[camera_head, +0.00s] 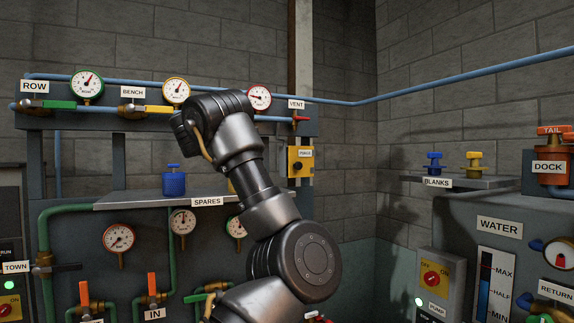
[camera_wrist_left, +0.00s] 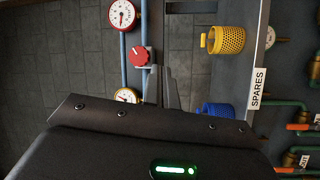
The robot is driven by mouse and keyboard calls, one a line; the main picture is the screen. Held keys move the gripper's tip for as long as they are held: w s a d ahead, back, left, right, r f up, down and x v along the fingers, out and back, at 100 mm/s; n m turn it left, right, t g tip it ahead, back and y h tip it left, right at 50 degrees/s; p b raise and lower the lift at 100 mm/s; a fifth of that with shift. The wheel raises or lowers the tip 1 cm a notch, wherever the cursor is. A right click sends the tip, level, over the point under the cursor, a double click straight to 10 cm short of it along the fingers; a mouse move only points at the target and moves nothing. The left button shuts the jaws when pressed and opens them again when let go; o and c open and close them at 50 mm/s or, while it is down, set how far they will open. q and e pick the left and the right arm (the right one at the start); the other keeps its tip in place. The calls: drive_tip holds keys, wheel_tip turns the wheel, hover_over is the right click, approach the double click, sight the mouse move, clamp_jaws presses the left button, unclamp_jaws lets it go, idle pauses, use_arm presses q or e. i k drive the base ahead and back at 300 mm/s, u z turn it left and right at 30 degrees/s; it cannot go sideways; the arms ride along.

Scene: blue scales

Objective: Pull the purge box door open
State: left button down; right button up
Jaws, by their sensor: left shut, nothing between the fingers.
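The purge box (camera_head: 301,162) is a small yellow box with a white label and a dark round knob on its front. It is mounted at the right end of the panel, below the VENT label, and its front looks closed. I cannot make it out in the left wrist view. My left arm rises across the middle of the head view, left of the box and apart from it. My right gripper is not in view.
A SPARES shelf (camera_head: 130,201) holds a blue canister (camera_head: 174,182); a yellow one (camera_wrist_left: 229,40) shows in the wrist view. Blue pipes and gauges run above. Valves and gauges lie below. A BLANKS shelf (camera_head: 463,182) is at the right. Bare wall lies right of the box.

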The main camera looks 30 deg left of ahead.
sight(300, 159)
drive_tip(key=i, duration=1)
drive_tip(key=z, duration=0.05)
